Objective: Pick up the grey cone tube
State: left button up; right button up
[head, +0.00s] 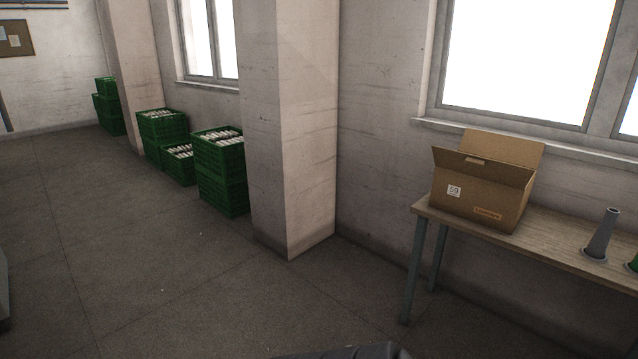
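The grey cone tube (602,236) stands upright on the wooden table (560,244) at the right of the head view. Its narrow end points up, and its foot sits in a dark round base or ring. Part of a green object (634,264) shows beside it, cut off by the right picture edge. Neither of my grippers is in view.
An open cardboard box (480,190) stands on the table's left end, left of the tube. Green crates (222,185) with pale items stand along the wall. A square pillar (292,130) juts out left of the table. The floor (150,270) in front is clear.

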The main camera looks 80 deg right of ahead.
aim_at(597, 246)
jog(key=z, duration=4.35)
